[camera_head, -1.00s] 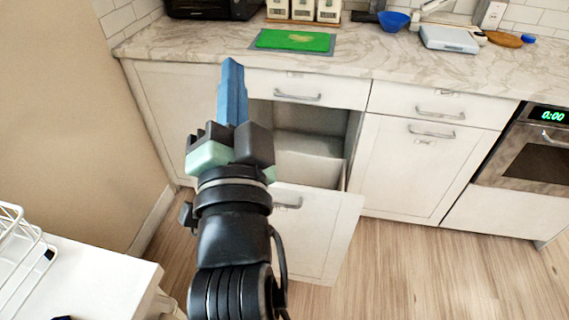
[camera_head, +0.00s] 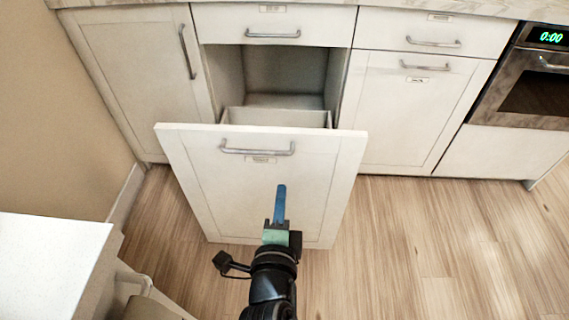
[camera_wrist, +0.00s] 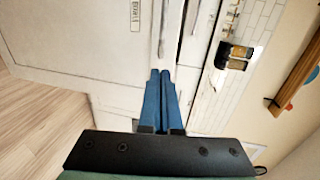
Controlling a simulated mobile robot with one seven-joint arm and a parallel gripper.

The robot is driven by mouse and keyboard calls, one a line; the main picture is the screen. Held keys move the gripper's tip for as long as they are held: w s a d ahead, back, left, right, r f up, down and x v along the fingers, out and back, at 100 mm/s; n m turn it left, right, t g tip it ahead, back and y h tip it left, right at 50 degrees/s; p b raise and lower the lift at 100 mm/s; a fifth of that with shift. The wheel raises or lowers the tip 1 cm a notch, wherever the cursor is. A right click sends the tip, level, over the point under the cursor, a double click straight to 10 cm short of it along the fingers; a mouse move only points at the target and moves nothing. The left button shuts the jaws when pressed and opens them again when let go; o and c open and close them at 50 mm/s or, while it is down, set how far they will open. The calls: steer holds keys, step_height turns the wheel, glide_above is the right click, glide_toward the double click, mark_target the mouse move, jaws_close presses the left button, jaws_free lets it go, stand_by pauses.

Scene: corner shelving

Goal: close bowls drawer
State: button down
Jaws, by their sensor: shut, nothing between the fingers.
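A tall white drawer (camera_head: 205,190) under the counter is pulled well out in the head view, its opening partly exposed behind the front. A metal bar handle (camera_head: 257,149) and a small label, too small to read, sit near the top of its front. My gripper (camera_head: 281,188), with blue fingers, overlaps the lower middle of that front, below the handle. I cannot tell whether it touches the panel. In the wrist view the blue fingers (camera_wrist: 159,73) lie together, shut and empty, against pale cabinet surfaces.
A shallow closed drawer (camera_head: 310,23) is above the opening. Closed cabinet fronts flank it, with an oven (camera_head: 535,85) at the right. A white table (camera_head: 50,260) stands at the lower left. The wooden floor (camera_head: 440,240) to the right is clear.

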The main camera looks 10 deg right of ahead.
mark_target(285, 155)
steer(key=x, duration=1)
steer(key=shift+w, duration=0.1)
